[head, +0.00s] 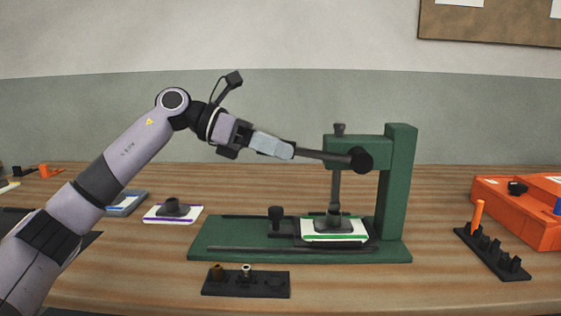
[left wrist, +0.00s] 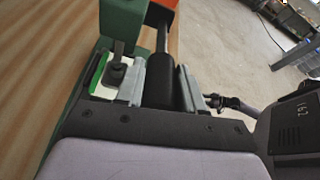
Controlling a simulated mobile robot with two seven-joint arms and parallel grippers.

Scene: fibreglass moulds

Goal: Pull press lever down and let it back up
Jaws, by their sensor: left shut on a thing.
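The green press (head: 399,180) stands on the wooden table, right of the middle in the head view. Its dark lever (head: 322,155) sticks out to the left from a round black hub, close to level and slightly raised at its outer end. My left gripper (head: 288,150) is shut on the outer end of the lever. In the left wrist view the lever's thick black grip (left wrist: 161,83) lies between the two grey fingers. The press ram (head: 335,190) reaches down to a dark block on a white plate with green edges (head: 335,236). My right gripper is not in view.
A black holder (head: 246,284) with small fittings lies in front of the press. A white plate with a dark block (head: 173,211) lies to the left. An orange case (head: 520,216) and a black rack (head: 492,254) with an orange peg stand at the right.

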